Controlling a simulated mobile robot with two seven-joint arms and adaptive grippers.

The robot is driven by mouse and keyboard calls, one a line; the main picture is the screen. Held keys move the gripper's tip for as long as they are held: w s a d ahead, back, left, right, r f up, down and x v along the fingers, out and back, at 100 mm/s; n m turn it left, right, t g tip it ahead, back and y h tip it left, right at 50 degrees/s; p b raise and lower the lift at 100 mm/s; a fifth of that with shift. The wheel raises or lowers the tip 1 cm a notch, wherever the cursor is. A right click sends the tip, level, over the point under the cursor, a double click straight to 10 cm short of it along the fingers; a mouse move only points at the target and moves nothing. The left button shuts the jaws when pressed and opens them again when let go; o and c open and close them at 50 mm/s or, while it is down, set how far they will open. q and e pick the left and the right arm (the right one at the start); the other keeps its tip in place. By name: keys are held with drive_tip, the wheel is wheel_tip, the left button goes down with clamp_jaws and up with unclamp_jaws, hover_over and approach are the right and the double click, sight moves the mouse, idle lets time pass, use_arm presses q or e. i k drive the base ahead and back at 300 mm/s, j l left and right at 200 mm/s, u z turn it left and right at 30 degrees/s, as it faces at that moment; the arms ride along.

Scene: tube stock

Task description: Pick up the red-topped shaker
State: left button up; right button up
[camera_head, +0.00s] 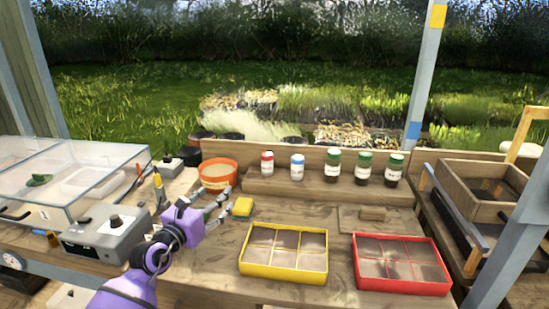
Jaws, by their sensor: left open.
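The red-topped shaker (267,166) stands upright at the left end of the raised wooden shelf at the back of the bench. It has a pale body and a red cap. My left gripper (231,200) is open and empty, in front of and to the left of the shaker, apart from it. Its fingers point right, close to a yellow and green sponge-like block (243,207); I cannot tell whether they touch it. My right gripper is out of view.
An orange pot (217,174) is left of the shaker. A yellow tray (283,276) and a red tray (402,288) lie in front. A grey box (107,232) is at left.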

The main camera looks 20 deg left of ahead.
sight(266, 157)
drive_tip(key=i, duration=1.1)
